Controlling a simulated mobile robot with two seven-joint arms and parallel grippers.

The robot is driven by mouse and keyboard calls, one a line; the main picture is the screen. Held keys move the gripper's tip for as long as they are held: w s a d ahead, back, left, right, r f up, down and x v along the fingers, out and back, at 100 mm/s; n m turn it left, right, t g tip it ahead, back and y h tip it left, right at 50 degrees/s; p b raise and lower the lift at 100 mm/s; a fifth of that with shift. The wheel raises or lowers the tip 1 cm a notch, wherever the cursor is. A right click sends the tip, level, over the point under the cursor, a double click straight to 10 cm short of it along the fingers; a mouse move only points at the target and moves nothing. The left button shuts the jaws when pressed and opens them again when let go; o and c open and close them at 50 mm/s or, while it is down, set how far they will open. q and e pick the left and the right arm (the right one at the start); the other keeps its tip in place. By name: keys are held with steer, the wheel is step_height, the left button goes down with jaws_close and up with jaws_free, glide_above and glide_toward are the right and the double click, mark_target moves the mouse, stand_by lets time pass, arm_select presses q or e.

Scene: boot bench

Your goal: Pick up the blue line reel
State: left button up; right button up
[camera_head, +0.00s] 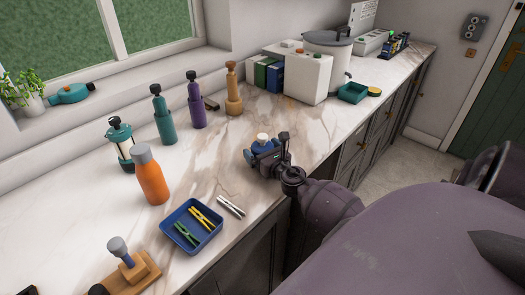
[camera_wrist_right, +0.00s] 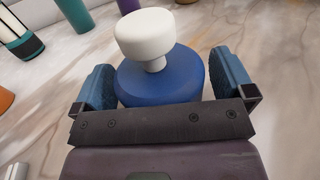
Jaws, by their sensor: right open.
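The blue line reel (camera_head: 264,146) is a blue round body with a cream knob on top, standing on the marble counter near its front edge. It also shows large in the right wrist view (camera_wrist_right: 160,80), its knob tilting towards the upper left of the picture. My right gripper (camera_head: 265,156) is open at the reel, with one blue-padded finger on each side of the blue body. A narrow gap shows beside the body in the wrist view; whether either finger touches it I cannot tell. The lower part of the reel is hidden behind the gripper. My left gripper is not in view.
A blue tray (camera_head: 214,241) with green and yellow pegs and a metallic peg (camera_head: 231,206) lie left of the reel. An orange bottle (camera_head: 151,178) stands farther left. The counter around the reel is clear.

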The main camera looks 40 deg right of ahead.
steer(key=c, duration=0.9)
steer(key=shift+c, duration=0.6)
steer(key=shift+r, duration=0.1)
